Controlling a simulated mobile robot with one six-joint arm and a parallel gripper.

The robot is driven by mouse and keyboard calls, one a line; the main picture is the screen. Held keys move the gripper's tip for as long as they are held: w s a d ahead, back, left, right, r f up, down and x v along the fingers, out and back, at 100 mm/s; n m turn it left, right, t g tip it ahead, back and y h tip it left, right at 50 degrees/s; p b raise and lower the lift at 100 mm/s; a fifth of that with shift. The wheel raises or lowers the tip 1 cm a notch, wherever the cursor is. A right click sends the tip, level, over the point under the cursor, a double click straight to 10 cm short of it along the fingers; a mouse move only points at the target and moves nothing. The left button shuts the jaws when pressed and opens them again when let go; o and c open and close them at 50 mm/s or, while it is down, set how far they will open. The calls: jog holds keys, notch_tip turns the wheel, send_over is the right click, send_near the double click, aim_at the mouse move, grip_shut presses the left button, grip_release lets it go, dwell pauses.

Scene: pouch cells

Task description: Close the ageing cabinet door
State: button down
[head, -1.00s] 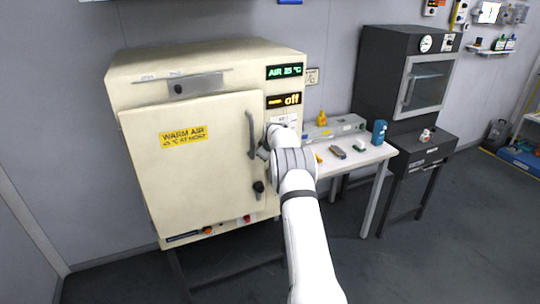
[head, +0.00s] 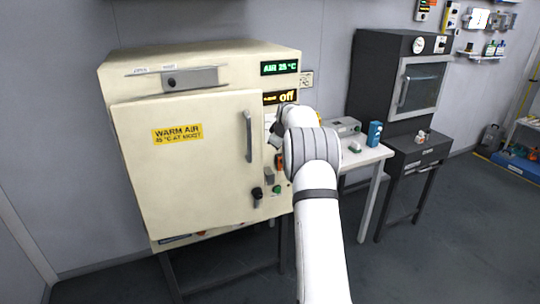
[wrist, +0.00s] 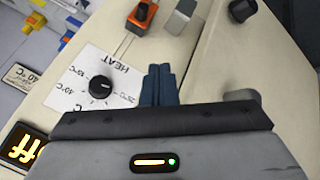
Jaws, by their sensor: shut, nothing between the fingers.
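The cream ageing cabinet (head: 190,62) stands against the back wall at left in the head view. Its door (head: 185,180) bears a yellow "WARM AIR" label and a grey bar handle (head: 248,136) near its right edge. The door covers the cabinet front; I cannot tell whether it is fully shut. My gripper is mostly hidden behind my arm in the head view, at the control panel right of the door. In the wrist view my gripper (wrist: 158,72) has its blue fingers together and empty, beside the HEAT dial (wrist: 101,87). A dark seam runs between panel and door (wrist: 240,55).
The display (head: 280,97) reads "off". A black knob (head: 257,193) sits low near the door edge. At right are a white bench with a blue container (head: 375,133) and a dark oven (head: 400,85). The floor in front is clear.

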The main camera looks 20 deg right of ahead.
jog(key=m+t+b, duration=0.8)
jog(key=t+b, duration=0.3)
jog(key=b, duration=1.2)
send_near(257, 166)
jog(key=w+p, duration=0.1)
jog(key=w, duration=0.6)
jog(key=shift+d, duration=0.2)
